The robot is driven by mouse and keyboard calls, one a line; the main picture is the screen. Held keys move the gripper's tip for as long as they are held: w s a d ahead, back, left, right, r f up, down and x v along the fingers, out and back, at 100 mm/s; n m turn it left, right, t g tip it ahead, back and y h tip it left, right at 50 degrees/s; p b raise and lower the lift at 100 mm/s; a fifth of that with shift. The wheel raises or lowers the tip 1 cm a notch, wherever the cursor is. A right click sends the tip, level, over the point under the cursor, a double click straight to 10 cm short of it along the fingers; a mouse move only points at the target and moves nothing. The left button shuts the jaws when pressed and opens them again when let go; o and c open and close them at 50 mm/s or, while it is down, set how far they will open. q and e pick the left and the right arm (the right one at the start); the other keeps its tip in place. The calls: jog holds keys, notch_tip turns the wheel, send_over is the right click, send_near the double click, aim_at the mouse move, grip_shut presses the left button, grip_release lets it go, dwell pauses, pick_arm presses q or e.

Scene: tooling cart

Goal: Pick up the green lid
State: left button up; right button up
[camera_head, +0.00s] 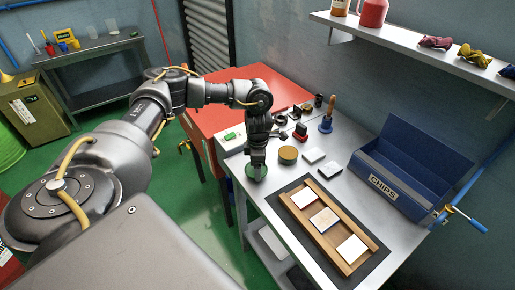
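The green lid (247,172) is a round green disc at the left end of the grey cart top, near its edge. My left gripper (257,175) points down over it, and its fingers cover the middle of the lid. The lid's green rim shows on both sides of the fingers. I cannot tell whether the fingers are closed on it or whether it is lifted. My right gripper is not in view.
A wooden tray (296,211) with white tiles lies on a dark mat. A tan round piece (288,154), a white tile (314,156) and a blue bell-shaped tool (326,124) stand behind. A blue CHIPS bin (377,183) is at right; a red cabinet (215,117) adjoins the cart.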

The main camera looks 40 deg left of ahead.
aim_at(250, 175)
pick_arm(q)
jog(key=s+r, duration=0.1)
jog(key=r, duration=0.1)
jog(key=s+r, duration=0.1)
jog(key=r, duration=0.1)
jog(key=s+r, duration=0.2)
jog(key=shift+r, duration=0.15)
jog(key=s+r, duration=0.5)
jog(key=s, duration=0.5)
jog(key=w+d+r+m, duration=0.1)
jog(key=d+m, duration=1.6)
jog(key=m, duration=0.9)
jog(key=shift+w+r, duration=0.3)
jog(key=shift+r, duration=0.1)
